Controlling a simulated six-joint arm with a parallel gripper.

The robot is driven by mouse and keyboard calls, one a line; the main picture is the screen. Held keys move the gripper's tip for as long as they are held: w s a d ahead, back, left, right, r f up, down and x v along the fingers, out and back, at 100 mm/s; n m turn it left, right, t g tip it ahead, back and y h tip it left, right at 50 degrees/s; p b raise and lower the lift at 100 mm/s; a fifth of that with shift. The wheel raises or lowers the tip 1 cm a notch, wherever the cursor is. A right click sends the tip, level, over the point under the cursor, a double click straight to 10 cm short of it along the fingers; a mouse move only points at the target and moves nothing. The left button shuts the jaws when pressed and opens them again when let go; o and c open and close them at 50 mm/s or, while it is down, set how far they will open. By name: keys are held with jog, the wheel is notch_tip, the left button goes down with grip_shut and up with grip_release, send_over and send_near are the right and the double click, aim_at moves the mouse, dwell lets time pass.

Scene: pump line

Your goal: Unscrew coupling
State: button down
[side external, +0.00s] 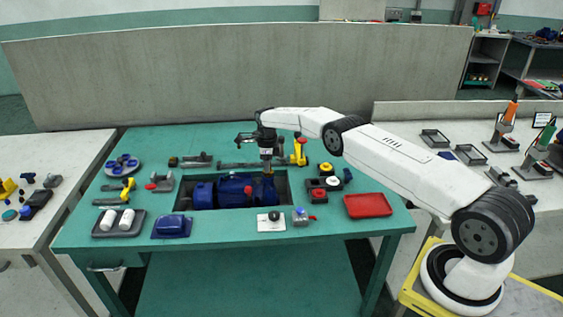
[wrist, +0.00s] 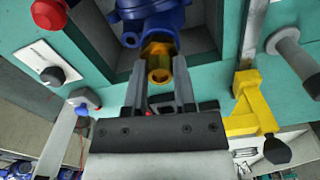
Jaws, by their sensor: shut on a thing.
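The coupling (wrist: 159,62) is a brass, hex-shaped piece at the end of the blue pump (wrist: 148,20). In the wrist view, my gripper (wrist: 160,80) has one finger on each side of the coupling and is shut on it. The coupling still meets the blue pump body. In the side view, the blue pump (side external: 222,191) lies in the dark recess of the green table. My gripper (side external: 267,168) points down at the pump's right end, where the coupling is small and partly hidden.
A red tray (side external: 368,205) lies to the right, and a white plate with a black knob (side external: 271,221) sits in front. A grey tray with white cylinders (side external: 118,222) is at the front left. The table (side external: 340,235) has free room at its front edge.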

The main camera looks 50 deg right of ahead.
jog(key=n, duration=0.5)
jog(key=shift+n, duration=0.3)
dwell(0.4)
jog(key=n, duration=0.4)
jog(key=shift+n, duration=1.5)
jog(key=shift+n, duration=3.5)
